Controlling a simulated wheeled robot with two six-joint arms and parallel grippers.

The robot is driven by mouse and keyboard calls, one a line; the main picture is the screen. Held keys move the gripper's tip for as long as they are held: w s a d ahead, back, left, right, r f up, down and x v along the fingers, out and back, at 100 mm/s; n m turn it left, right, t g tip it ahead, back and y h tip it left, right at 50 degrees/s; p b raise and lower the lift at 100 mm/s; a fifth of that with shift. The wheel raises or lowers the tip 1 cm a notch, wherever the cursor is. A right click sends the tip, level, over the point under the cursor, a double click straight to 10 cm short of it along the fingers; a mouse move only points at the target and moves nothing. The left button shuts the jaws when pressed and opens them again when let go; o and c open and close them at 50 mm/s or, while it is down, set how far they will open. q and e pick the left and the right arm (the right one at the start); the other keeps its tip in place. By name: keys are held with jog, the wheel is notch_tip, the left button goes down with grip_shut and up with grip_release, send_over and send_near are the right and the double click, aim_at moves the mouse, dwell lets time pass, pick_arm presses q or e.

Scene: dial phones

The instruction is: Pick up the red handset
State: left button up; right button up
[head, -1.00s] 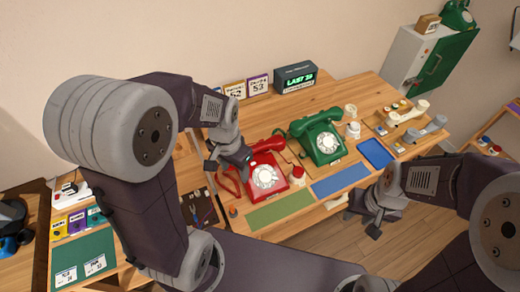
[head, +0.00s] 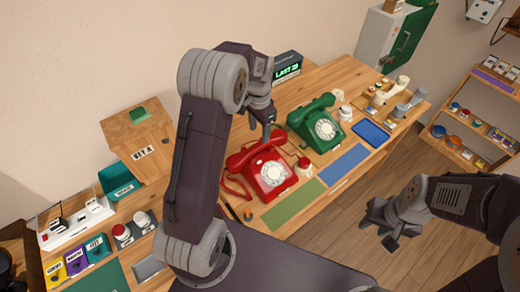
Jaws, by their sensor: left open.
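The red phone (head: 269,181) stands on the wooden desk, with the red handset (head: 250,155) lying across its cradle. My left gripper (head: 267,133) is at the handset's far right end, pointing down. Its jaws are open, though the fingers are small and partly hidden by my arm. I cannot tell whether they touch the handset. My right gripper (head: 380,232) is open and empty, in front of the desk's right part, well away from the phones.
A green phone (head: 316,125) with its own handset stands just right of the red one. A green mat (head: 293,205) and a blue mat (head: 341,166) lie in front. A red-topped jar (head: 304,167) stands close by. The lit display box (head: 288,68) is behind.

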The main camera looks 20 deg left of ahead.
aim_at(258, 146)
pick_arm(q)
jog(key=f, duration=0.3)
jog(key=shift+s+a+f, duration=0.1)
jog(key=shift+a, duration=0.2)
notch_tip(258, 146, down, 4)
jog(key=shift+s+d+f+p, duration=0.1)
jog(key=shift+f+p, duration=0.05)
jog(key=shift+p, duration=0.3)
jog(key=shift+f, duration=0.5)
jog(key=shift+r, duration=0.1)
grip_shut()
